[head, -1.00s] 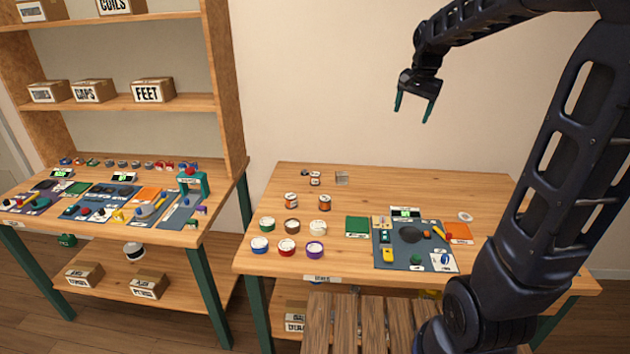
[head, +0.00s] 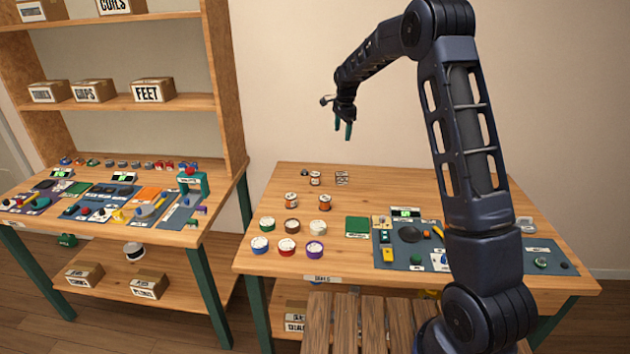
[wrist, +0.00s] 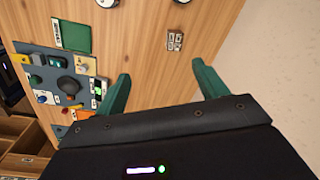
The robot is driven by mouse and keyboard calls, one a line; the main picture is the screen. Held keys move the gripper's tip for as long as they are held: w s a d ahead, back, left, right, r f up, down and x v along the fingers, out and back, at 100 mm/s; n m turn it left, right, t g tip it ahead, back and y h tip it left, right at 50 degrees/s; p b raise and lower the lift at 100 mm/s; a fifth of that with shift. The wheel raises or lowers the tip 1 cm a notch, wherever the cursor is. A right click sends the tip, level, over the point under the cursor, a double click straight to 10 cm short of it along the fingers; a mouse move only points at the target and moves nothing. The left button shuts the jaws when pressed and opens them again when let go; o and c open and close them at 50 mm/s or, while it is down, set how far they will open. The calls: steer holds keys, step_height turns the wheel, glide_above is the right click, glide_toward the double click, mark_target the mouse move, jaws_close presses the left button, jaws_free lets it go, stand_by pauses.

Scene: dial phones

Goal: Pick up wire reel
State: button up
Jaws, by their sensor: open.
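No label that I can read marks the wire reel. Possible reels are the round pieces with white tops and coloured sides, including a blue one (head: 260,245), a red one (head: 287,248) and a purple one (head: 315,250), at the front left of the right table. My gripper (head: 343,128) is open and empty, high above the back of the right table. In the wrist view its fingers (wrist: 160,75) are spread with nothing between them.
The right table (head: 390,185) has free wood at its back. Small orange-and-white jars (head: 324,202), a green square (head: 357,227) and a grey mat with phone parts stand on it. The left table (head: 100,228) is crowded. A shelf with labelled boxes (head: 153,90) rises behind it.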

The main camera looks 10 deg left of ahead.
mark_target(315, 174)
steer(key=w+a+f+m, duration=0.1)
steer(key=a+f, duration=0.2)
steer(key=f, duration=0.2)
steer(key=w+a+f+m, duration=0.1)
steer(key=w+a+f, duration=0.1)
steer(key=a+f, duration=0.2)
steer(key=w+a+f+m, duration=0.1)
steer(key=w+a+f, duration=0.1)
steer(key=a+f, duration=0.2)
steer(key=shift+a+f+g, duration=0.25)
steer(key=shift+f+g, duration=0.15)
steer(key=shift+f, duration=6.1)
steer(key=c, duration=1.1)
